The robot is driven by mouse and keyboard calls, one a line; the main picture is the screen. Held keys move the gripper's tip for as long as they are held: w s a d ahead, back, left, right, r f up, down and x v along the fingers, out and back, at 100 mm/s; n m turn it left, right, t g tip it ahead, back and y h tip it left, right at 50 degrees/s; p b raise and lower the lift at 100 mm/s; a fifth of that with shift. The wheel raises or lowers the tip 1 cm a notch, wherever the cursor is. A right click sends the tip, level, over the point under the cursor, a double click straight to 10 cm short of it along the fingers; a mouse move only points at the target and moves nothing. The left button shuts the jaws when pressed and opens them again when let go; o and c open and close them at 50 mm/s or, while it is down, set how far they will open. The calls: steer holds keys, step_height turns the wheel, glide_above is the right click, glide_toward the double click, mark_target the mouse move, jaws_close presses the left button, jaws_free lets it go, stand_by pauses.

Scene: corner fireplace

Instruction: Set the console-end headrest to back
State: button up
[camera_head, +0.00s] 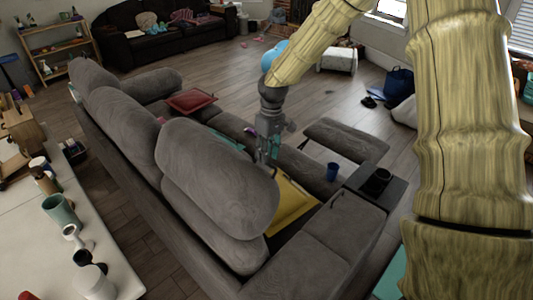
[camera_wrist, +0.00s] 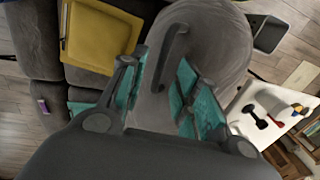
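The console-end headrest (camera_head: 215,180) is a large grey rounded cushion on the sofa's near backrest. It stands raised and leans somewhat toward the seats. In the wrist view the headrest (camera_wrist: 215,45) fills the upper middle, with a dark bar handle (camera_wrist: 172,57) on its face. My gripper (camera_head: 264,158) is at the headrest's seat-side upper edge. In the wrist view my gripper (camera_wrist: 160,85) is open, its teal-padded fingers apart, with the handle just beyond and between them. I cannot tell whether a finger touches the headrest. The dark console (camera_head: 398,190) holds a black cup.
A yellow tray-like object (camera_head: 292,208) lies on the seat beside the headrest. A white table (camera_head: 65,265) with several mugs stands behind the backrest. Open wooden floor lies beyond the sofa.

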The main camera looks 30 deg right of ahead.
steer(key=shift+w+a+f, duration=0.1)
steer(key=shift+f, duration=0.8)
steer(key=shift+c, duration=0.5)
jaws_close()
